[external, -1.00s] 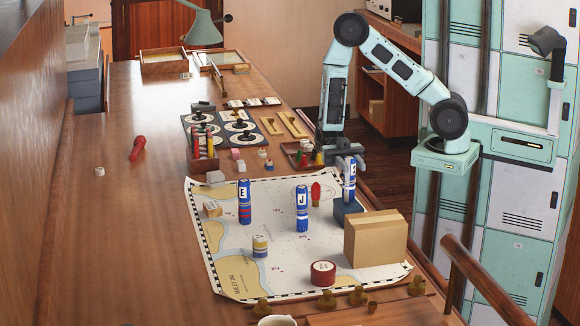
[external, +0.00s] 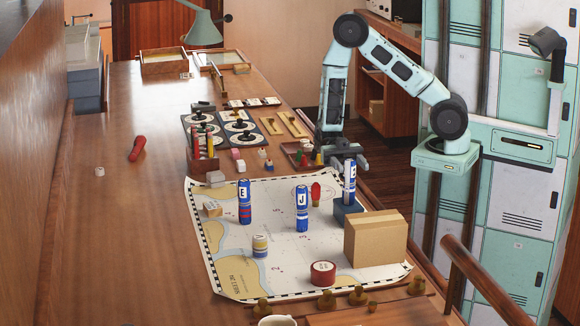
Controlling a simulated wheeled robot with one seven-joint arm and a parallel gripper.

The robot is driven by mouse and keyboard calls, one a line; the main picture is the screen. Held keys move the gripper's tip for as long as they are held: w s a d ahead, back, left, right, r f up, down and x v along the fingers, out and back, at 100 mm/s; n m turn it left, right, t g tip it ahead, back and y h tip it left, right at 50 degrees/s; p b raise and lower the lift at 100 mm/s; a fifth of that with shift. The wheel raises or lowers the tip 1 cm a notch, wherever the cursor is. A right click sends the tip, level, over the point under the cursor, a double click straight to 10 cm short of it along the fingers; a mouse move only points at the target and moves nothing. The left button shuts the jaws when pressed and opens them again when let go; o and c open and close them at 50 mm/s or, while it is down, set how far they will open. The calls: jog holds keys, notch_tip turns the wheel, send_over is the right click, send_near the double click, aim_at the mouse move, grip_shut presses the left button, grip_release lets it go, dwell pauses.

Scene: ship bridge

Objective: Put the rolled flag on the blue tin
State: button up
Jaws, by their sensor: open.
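A rolled flag (external: 349,184), blue and white with a letter I cannot read clearly, stands upright on the blue tin (external: 345,211). The tin sits on the chart near its right edge, behind the cardboard box. My gripper (external: 344,159) is open and empty. It is just above and behind the flag's top and looks apart from it. Two similar rolled flags stand upright on the chart: one marked E (external: 244,202) at the left and one marked J (external: 302,208) in the middle.
The cardboard box (external: 376,241) stands in front of the tin. A dark red roll (external: 323,273), a yellow-blue tin (external: 260,246) and a red paddle-shaped item (external: 315,191) are on the chart (external: 280,270). A tray of small pieces (external: 297,154) lies behind.

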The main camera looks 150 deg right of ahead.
jog(key=b+v, duration=0.3)
jog(key=v, duration=0.8)
jog(key=shift+w, duration=0.1)
